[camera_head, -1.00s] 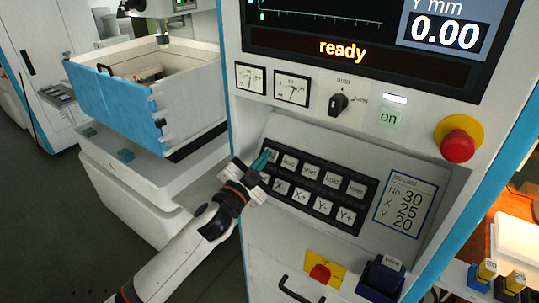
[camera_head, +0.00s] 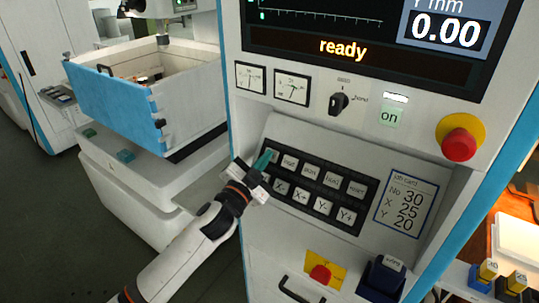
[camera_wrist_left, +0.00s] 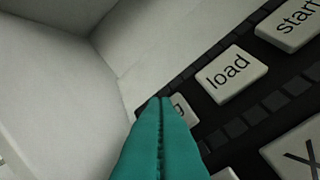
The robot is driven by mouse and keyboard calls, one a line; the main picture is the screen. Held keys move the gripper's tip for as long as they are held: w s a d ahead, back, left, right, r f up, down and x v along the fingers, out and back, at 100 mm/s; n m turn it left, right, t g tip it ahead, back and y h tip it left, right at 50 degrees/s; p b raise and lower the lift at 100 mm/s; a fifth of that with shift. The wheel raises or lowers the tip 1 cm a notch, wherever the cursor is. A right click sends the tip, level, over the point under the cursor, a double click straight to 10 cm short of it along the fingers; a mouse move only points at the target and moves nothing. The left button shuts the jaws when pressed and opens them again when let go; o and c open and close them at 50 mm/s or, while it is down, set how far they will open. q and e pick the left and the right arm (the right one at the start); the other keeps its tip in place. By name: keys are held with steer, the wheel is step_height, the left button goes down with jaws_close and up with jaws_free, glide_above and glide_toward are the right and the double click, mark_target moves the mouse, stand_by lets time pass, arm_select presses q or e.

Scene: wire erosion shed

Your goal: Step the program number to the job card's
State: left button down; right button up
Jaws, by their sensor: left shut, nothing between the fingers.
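The job card (camera_head: 405,205) on the sloped panel reads No 30, X 25, Y 20. Left of it is the black key block (camera_head: 316,217) with two rows of pale keys, the lower row including X+, Y- and Y+. My left gripper (camera_head: 264,159) is shut and empty, its teal fingertips over the leftmost upper key. In the left wrist view the fingertips (camera_wrist_left: 165,105) cover most of that key (camera_wrist_left: 180,108); only a final "g" shows. The load key (camera_wrist_left: 230,74) is beside it. I cannot tell whether the tips touch the key. My right gripper is not in view.
The screen (camera_head: 370,48) shows "ready" and Y mm 0.00; the program number is not visible. A rotary switch (camera_head: 338,103), a lit "on" button (camera_head: 390,116) and a red emergency stop (camera_head: 459,144) sit above the keys. A red knob (camera_head: 320,274) is below.

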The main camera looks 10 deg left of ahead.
arm_select(q)
steer(key=shift+s+a+r+p, duration=0.15)
steer(key=shift+s+r+p, duration=0.3)
steer(key=shift+p, duration=0.1)
steer(key=shift+s+a, duration=0.1)
steer(key=shift+s, duration=0.1)
steer(key=shift+r, duration=0.1)
steer(key=shift+s+r+p, duration=0.15)
steer(key=shift+r+p, duration=0.05)
steer(key=shift+p, duration=0.2)
steer(key=s+r+p, duration=0.1)
steer(key=s+a+r+p, duration=0.1)
steer(key=s, duration=0.1)
steer(key=shift+s+a+r, duration=0.15)
steer(key=shift+s+r, duration=0.05)
steer(key=shift+s, duration=0.05)
steer(key=shift+f, duration=0.1)
stand_by(2.0)
